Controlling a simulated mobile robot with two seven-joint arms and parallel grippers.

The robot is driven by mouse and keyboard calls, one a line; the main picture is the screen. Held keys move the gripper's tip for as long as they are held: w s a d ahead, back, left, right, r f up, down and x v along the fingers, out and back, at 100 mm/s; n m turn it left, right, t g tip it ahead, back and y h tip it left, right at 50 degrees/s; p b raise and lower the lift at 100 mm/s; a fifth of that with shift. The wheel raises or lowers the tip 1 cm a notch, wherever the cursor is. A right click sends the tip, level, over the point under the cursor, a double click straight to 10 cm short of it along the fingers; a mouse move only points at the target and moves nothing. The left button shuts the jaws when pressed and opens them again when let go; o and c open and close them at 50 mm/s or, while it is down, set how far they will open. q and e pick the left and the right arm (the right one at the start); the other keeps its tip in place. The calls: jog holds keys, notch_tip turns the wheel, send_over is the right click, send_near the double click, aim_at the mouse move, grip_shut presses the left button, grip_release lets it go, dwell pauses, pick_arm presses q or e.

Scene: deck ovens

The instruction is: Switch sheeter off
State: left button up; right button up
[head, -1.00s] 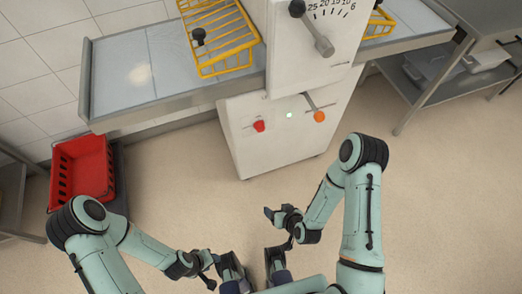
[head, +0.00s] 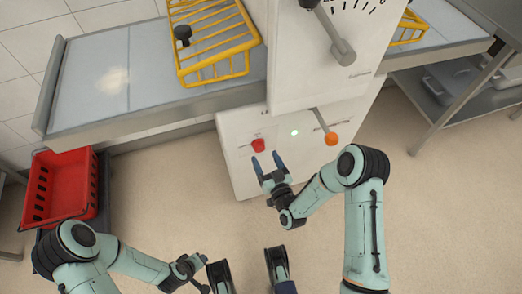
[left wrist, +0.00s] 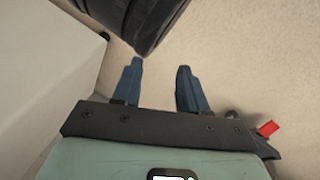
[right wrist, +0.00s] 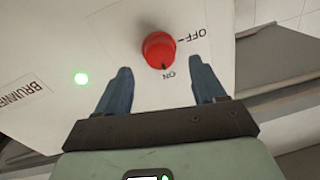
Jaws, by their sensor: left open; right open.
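The sheeter (head: 235,165) stands ahead of me, its white base panel facing me. Its red rotary switch (head: 258,145) is low on that panel. In the right wrist view the red switch (right wrist: 157,46) sits between printed OFF and ON labels, its dark mark at the ON side. A green light (right wrist: 81,78) beside it is lit. My right gripper (head: 268,160) is open and empty, just short of the switch; its fingertips (right wrist: 160,68) appear either side of it, apart from it. My left gripper (left wrist: 158,68) is open and empty, low over the floor.
An orange knob (head: 331,139) with a lever above it is right of the green light. A larger grey lever (head: 340,45) hangs above. Yellow wire guards (head: 212,45) cover the belt tables. A red crate (head: 65,185) stands at left.

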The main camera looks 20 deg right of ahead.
aim_at(261, 149)
jog(key=shift+w+a+b, duration=0.15)
jog(key=shift+w+b, duration=0.05)
jog(key=shift+w, duration=1)
jog(key=shift+w+a+b, duration=0.1)
jog(key=shift+w+b, duration=0.05)
jog(key=shift+w, duration=1)
jog(key=c, duration=0.9)
